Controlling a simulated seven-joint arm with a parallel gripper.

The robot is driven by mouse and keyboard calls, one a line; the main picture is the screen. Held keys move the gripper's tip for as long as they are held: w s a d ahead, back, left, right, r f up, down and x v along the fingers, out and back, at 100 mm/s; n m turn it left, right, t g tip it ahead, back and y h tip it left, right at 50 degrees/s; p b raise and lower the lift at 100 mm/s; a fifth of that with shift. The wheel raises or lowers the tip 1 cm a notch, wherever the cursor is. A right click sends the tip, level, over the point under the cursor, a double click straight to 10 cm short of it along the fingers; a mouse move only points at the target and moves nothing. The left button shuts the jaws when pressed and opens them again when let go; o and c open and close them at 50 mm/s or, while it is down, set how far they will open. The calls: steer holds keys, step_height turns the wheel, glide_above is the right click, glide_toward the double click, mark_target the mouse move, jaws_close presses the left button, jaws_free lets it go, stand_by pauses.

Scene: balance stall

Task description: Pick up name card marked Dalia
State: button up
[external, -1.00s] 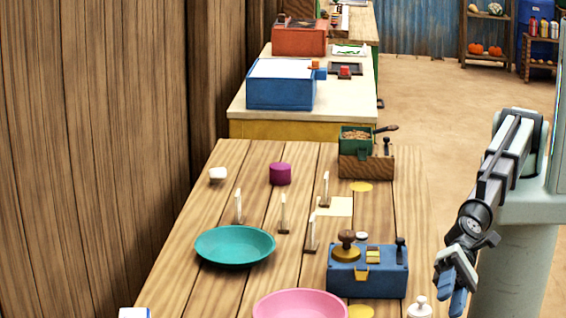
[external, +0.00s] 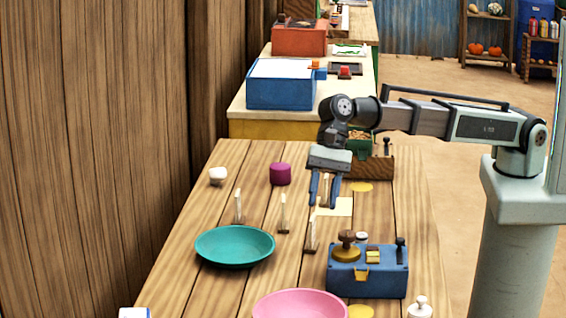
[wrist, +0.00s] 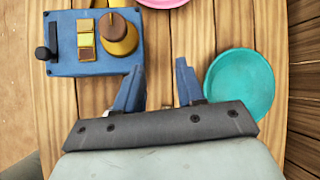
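Several thin white cards in dark wooden bases stand on the table in the external view: one at the left (external: 238,207), one in the middle (external: 283,214), one nearer the front (external: 311,236), and one farther back (external: 325,187), partly hidden by my gripper. They appear nearly edge-on, so no names are readable and I cannot tell which is marked Dalia. My gripper (external: 323,205) points down above the table by the back card, fingers apart. In the wrist view my gripper (wrist: 158,70) is open, with bare planks between its fingertips; no card is clearly visible there.
A blue box with a brown knob (external: 368,272) stands at the front right. A teal plate (external: 235,262) and a pink plate (external: 300,306) lie left and front.

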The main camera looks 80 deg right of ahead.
mark_target(313, 217)
steer(key=w+d+m+h, duration=0.2)
steer(key=d+m+h, duration=0.1)
steer(key=d, duration=1)
steer(key=shift+g, duration=0.3)
steer(key=shift+a+x, duration=0.15)
steer(key=shift+x, duration=3.05)
steer(key=shift+a+x, duration=0.15)
steer(key=shift+x, duration=3.05)
steer(key=shift+w+r, duration=0.1)
jaws_close()
